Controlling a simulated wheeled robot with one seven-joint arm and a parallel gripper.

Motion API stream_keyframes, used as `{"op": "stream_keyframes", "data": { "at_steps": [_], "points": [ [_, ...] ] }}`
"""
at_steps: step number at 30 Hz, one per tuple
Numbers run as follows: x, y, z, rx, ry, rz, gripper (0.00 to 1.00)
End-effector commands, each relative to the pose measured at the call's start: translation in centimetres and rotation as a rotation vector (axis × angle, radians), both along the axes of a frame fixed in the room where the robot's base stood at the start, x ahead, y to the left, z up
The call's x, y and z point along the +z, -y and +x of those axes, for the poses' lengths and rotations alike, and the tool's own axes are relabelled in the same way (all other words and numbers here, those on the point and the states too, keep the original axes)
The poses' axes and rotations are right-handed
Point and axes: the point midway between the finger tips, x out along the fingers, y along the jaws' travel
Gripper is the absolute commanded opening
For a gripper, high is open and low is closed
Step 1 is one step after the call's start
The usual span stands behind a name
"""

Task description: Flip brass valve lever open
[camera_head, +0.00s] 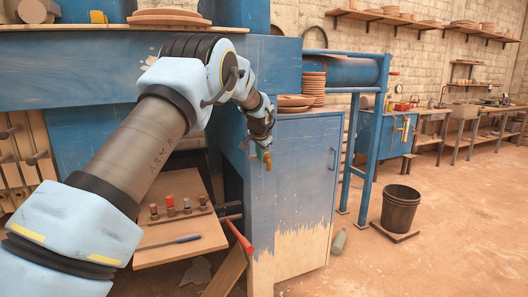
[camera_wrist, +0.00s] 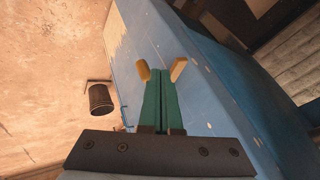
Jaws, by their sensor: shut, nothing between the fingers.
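A small brass-coloured fitting (camera_head: 405,128) shows on the right side of the blue tank (camera_head: 372,138) at the back right. It looks like the valve, but it is too small to tell how its lever stands. My gripper (camera_head: 266,158) points down in front of the near blue cabinet, well to the left of the fitting and apart from it. In the wrist view, my gripper (camera_wrist: 161,72) has its green fingers together, with yellow tips splayed outward and nothing between them. I cannot make out the brass fitting in the wrist view.
The blue cabinet (camera_head: 296,190) stands close by my gripper, with clay plates (camera_head: 313,86) stacked on top. A wooden tray (camera_head: 182,238) with a red-handled tool sticks out at lower left. A dark bucket (camera_head: 400,208) stands on the floor at right; open floor lies around it.

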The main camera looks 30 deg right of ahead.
Motion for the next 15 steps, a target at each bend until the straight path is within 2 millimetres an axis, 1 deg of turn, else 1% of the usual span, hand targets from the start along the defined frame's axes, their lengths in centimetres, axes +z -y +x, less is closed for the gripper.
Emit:
{"op": "stream_keyframes", "data": {
  "at_steps": [11,15],
  "points": [
    [0.0,-0.1,0.3,0.000,0.000,0.000,0.00],
    [0.0,-0.6,1.7,0.003,0.001,0.000,0.00]
  ]
}}
